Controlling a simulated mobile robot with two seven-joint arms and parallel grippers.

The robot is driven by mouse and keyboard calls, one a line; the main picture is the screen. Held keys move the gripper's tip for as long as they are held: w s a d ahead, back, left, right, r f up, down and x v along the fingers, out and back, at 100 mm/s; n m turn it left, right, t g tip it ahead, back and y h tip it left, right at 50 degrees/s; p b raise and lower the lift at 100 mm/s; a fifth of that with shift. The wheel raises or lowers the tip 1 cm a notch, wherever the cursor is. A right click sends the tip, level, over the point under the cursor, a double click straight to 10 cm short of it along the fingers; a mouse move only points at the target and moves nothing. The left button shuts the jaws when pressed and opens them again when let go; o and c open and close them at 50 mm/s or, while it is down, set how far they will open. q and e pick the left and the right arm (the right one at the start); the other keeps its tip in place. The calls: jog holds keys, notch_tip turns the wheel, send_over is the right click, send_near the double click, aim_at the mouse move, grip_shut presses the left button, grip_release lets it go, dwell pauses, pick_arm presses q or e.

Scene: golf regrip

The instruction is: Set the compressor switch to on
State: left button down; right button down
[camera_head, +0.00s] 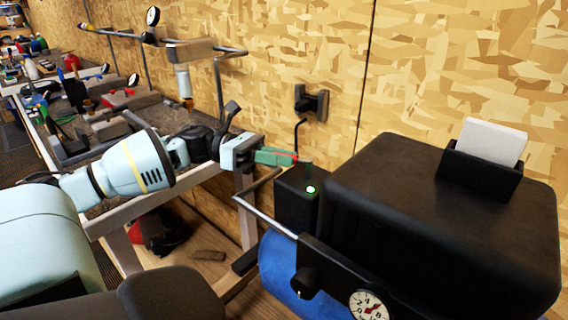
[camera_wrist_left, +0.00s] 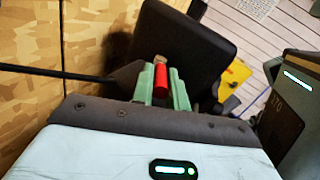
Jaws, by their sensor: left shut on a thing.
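The compressor (camera_head: 440,215) is a large black housing on a blue tank (camera_head: 283,268) at the right of the head view. A small black box (camera_head: 296,200) stands at its left end, with a lit green light (camera_head: 311,189) on it. My left gripper (camera_head: 277,157) is just above and left of this box, its green fingers shut on a narrow red piece. The red piece (camera_wrist_left: 161,80) shows between the fingertips (camera_wrist_left: 163,88) in the left wrist view. I cannot tell whether it is the switch. My right gripper is not in view.
A wall outlet with a black plug (camera_head: 312,103) and cord is behind the gripper. A workbench (camera_head: 100,217) with a vise and tools stands at the left. A pressure gauge (camera_head: 369,306) and a card holder (camera_head: 480,170) are on the compressor.

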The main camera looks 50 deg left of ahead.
pick_arm(q)
jog(key=shift+r, duration=0.1)
dwell(0.3)
jog(key=c, duration=1.4)
grip_release()
jog(key=shift+a, duration=0.1)
